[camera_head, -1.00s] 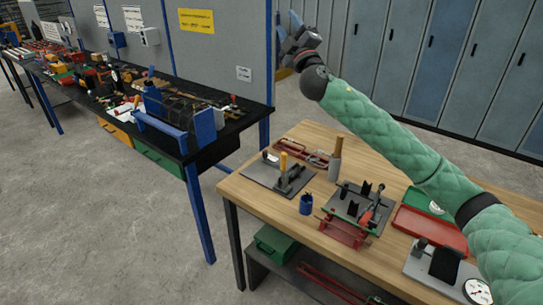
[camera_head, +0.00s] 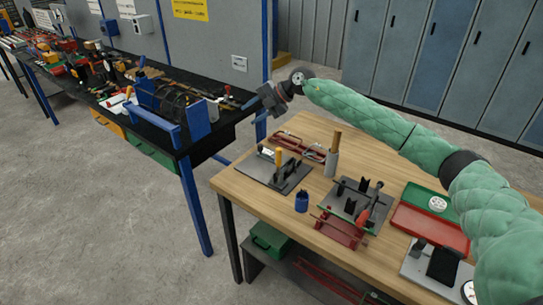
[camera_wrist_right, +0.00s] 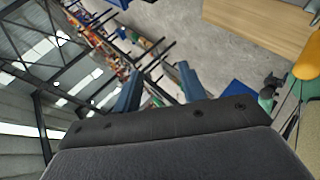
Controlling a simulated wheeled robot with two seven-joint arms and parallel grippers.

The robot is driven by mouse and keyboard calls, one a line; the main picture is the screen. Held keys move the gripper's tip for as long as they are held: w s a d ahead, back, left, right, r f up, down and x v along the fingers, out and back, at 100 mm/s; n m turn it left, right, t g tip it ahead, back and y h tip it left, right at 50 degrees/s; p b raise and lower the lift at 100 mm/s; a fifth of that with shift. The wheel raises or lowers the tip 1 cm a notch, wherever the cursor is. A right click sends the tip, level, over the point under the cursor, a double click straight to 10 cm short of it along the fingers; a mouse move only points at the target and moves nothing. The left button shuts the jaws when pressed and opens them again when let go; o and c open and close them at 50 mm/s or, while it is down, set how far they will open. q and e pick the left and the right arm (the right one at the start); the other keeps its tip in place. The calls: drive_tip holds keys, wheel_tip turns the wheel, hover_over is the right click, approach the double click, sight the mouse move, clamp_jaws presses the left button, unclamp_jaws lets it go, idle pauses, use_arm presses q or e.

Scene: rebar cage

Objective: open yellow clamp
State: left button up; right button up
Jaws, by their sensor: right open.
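The clamp with the upright yellow handle (camera_head: 278,158) stands on a dark grey plate (camera_head: 254,172) at the left back of the wooden table. My right gripper (camera_head: 266,100) is above the table's far left corner, in the air, apart from the clamp. In the right wrist view its two blue fingers (camera_wrist_right: 158,84) are spread with nothing between them. A blurred yellow rounded thing (camera_wrist_right: 306,62) shows at that view's right edge; I cannot tell what it is. My left gripper is not in view.
On the wooden table (camera_head: 260,204) stand a blue cup (camera_head: 301,203), a grey holder with a wooden handle (camera_head: 332,160), a red-framed fixture (camera_head: 340,230) and a red tray (camera_head: 430,228). A cluttered black bench (camera_head: 165,135) is at the left.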

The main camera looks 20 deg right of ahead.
drive_tip(key=s+d+f+m+g+h, duration=0.1)
drive_tip(key=s+d+f+g+h, duration=0.1)
drive_tip(key=d+f+h, duration=0.15)
drive_tip(key=m+g+h, duration=0.3)
drive_tip(key=m+g, duration=0.1)
hover_over(277, 158)
drive_tip(key=w+d, duration=0.2)
drive_tip(key=shift+f, duration=2)
drive_tip(key=p+x, duration=0.3)
drive_tip(key=x, duration=0.2)
drive_tip(key=shift+s+d, duration=0.15)
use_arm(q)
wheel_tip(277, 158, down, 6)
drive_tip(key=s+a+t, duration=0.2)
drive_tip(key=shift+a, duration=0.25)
use_arm(e)
drive_tip(key=shift+x, duration=0.95)
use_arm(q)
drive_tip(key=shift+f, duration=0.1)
use_arm(e)
drive_tip(key=shift+c, duration=0.2)
clamp_jaws()
